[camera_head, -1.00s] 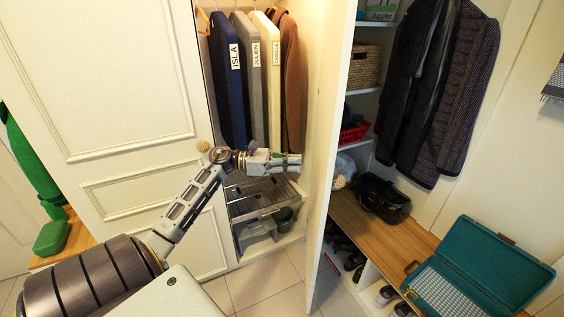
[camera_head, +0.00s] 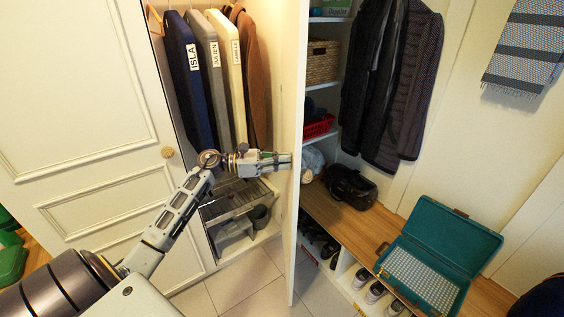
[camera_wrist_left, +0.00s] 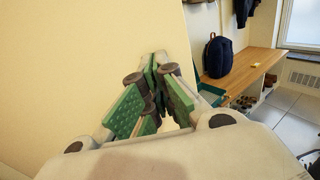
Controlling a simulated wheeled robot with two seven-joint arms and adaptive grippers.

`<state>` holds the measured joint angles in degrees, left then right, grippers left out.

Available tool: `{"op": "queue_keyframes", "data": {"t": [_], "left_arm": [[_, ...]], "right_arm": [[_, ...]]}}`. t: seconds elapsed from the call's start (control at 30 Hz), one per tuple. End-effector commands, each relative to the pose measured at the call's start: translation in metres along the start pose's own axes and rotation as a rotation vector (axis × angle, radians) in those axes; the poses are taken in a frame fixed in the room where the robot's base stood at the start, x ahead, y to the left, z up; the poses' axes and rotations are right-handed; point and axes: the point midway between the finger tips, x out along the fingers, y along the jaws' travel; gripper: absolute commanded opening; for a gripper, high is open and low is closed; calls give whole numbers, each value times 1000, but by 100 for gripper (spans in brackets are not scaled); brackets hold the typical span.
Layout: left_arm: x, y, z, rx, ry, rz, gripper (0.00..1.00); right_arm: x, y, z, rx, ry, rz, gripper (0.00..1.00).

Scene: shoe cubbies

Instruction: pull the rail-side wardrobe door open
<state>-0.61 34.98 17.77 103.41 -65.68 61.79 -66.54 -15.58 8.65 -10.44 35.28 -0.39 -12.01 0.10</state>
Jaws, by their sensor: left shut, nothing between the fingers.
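The wardrobe stands open in the head view. Its left panelled door (camera_head: 85,100) has a round knob (camera_head: 168,152). A second cream door (camera_head: 294,220) stands out nearly edge-on between the hanging rail section and the shelves; a pale knob (camera_head: 306,176) shows on its right side. My left gripper (camera_head: 280,162) is shut and empty, its tips at this door's left, inner face. I cannot tell whether they touch. In the left wrist view the fingers (camera_wrist_left: 163,75) are close to a broad cream panel (camera_wrist_left: 70,60). My right gripper is not in view.
Labelled garment covers (camera_head: 190,80) and a brown coat (camera_head: 257,85) hang behind my arm, above a wire rack (camera_head: 235,200). Tiled floor (camera_head: 245,285) lies in front.

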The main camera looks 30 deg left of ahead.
Motion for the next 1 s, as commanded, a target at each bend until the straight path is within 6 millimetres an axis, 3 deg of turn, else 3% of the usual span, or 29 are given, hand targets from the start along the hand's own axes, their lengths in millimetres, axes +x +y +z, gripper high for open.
{"op": "queue_keyframes", "data": {"t": [0.47,1.0], "left_arm": [[16,0,0,-2,4,31,0],[76,1,1,-5,4,156,0]], "right_arm": [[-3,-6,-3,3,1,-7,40],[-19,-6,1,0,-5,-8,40]]}}
